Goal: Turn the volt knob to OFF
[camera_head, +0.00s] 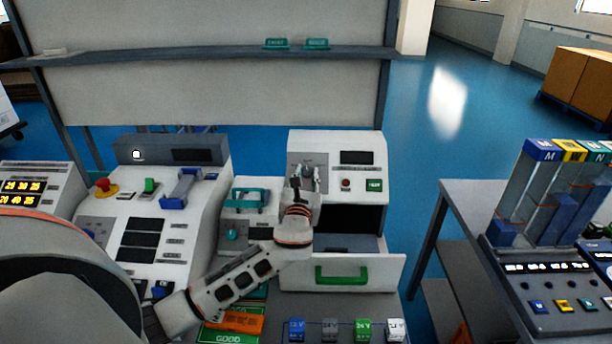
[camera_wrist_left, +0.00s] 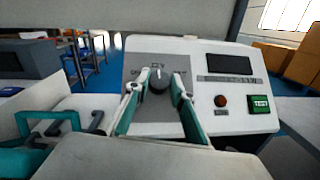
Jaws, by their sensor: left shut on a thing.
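The volt knob (camera_wrist_left: 159,83) is a dark round knob on a grey panel of the white tester (camera_head: 370,145). In the left wrist view its pale pointer mark faces roughly up, toward a small label at the top. My left gripper (camera_head: 305,184) reaches the panel from the front. In the left wrist view its two green-and-white fingers (camera_wrist_left: 160,88) sit on either side of the knob and are shut on it. In the head view the gripper partly covers the knob. My right gripper is not in view.
A red button (camera_wrist_left: 221,101) and a green TEST button (camera_wrist_left: 259,104) sit right of the knob. Below, an open drawer with a green handle (camera_head: 342,276) juts out under my arm. A teal handle (camera_head: 249,195) is close on the left. Colored voltage blocks (camera_head: 363,328) stand in front.

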